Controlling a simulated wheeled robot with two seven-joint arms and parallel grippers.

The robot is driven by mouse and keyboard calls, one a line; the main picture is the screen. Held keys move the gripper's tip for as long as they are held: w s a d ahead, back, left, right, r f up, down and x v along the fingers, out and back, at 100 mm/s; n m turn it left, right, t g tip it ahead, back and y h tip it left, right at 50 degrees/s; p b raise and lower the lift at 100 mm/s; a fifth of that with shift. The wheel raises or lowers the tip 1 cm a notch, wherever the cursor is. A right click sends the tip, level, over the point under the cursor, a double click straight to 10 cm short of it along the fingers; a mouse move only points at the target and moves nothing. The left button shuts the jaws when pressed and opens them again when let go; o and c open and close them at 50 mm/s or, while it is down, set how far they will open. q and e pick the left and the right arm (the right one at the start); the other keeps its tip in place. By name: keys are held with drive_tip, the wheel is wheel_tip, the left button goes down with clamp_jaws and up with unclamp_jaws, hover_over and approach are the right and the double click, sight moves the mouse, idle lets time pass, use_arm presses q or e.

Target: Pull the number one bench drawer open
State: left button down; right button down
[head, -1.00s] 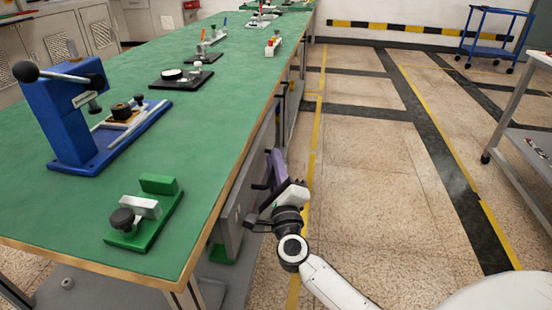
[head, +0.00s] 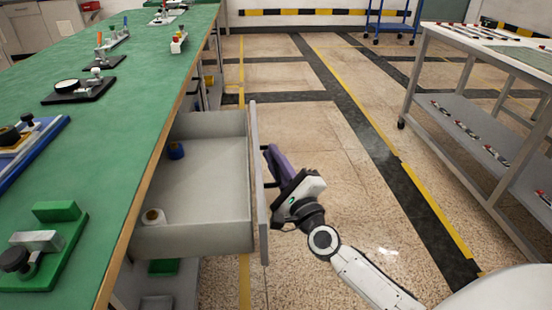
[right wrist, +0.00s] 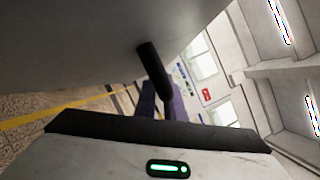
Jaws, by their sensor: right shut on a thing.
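The bench drawer (head: 205,170) stands pulled out from the right side of the green-topped bench (head: 125,125). It is a grey box with a tall front panel (head: 257,180). My right gripper (head: 272,160) is at the outer face of the front panel, shut on the drawer's dark handle. In the right wrist view the black handle bar (right wrist: 153,65) runs between the purple fingers (right wrist: 160,105). The handle is mostly hidden in the head view. My left gripper is not in view.
A green clamp fixture (head: 45,245) and other tools sit on the bench top. A grey shelf table (head: 470,110) stands to the right, with a blue cart (head: 392,20) at the back. Open floor (head: 320,130) lies between bench and table.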

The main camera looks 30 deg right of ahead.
drive_tip(key=shift+s, duration=0.1)
idle(0.3)
drive_tip(key=c, duration=2.1)
unclamp_jaws()
drive_tip(key=shift+d, duration=0.1)
drive_tip(key=v, duration=1)
drive_tip(key=shift+s+f+b, duration=0.1)
drive_tip(key=shift+s+b, duration=0.05)
drive_tip(key=shift+b, duration=0.15)
